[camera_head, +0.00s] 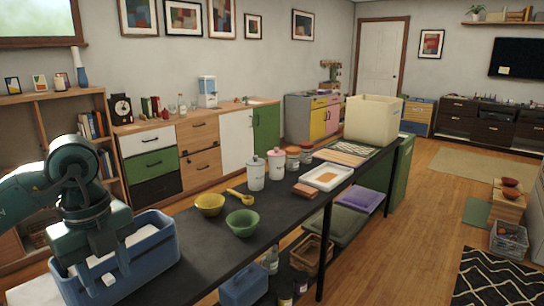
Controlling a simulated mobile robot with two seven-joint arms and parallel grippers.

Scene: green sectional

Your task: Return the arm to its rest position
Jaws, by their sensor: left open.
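My left arm (72,175) comes in from the left, dark green, and bends down at the wrist. My left gripper (98,258) points down over a blue bin (155,262) on the near left end of the black table. The gripper is open; its fingertips are partly hidden at the bin, and I cannot tell whether they touch what is in it. White items (142,234) show inside the bin. My right gripper is not in view.
A yellow bowl (209,205), a green bowl (243,223) and a yellow scoop (240,195) stand right of the bin. White and pink canisters (256,174), a white tray (327,178) and a cream box (373,121) stand farther along.

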